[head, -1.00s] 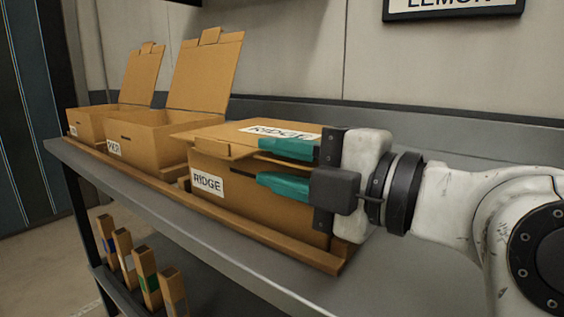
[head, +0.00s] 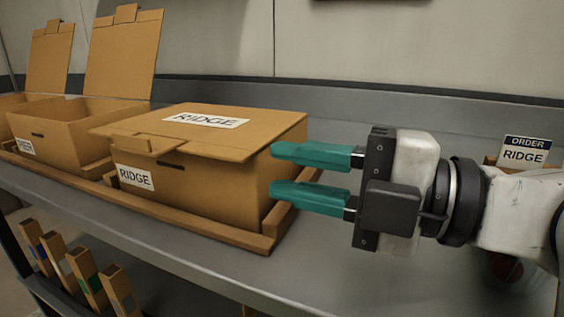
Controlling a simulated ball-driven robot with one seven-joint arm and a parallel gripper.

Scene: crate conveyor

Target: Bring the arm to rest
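My gripper (head: 282,172) is at the right of the RIDGE box in the head view, fingers pointing left. Its two teal fingers are spread apart with nothing between them. The fingertips overlap the right side of the box in the picture; I cannot tell whether they touch it. The cardboard RIDGE box (head: 213,188) stands on the shelf with its lid lowered, a label on the lid and one on the front. My wrist and forearm extend off to the right edge.
Two open cardboard boxes (head: 60,132) with raised lids stand at the left. A wooden rail (head: 190,224) runs along the boxes' front. An ORDER RIDGE sign (head: 525,150) stands behind my arm. Several wooden blocks (head: 85,278) sit lower left. The grey shelf (head: 350,270) is clear in front of my gripper.

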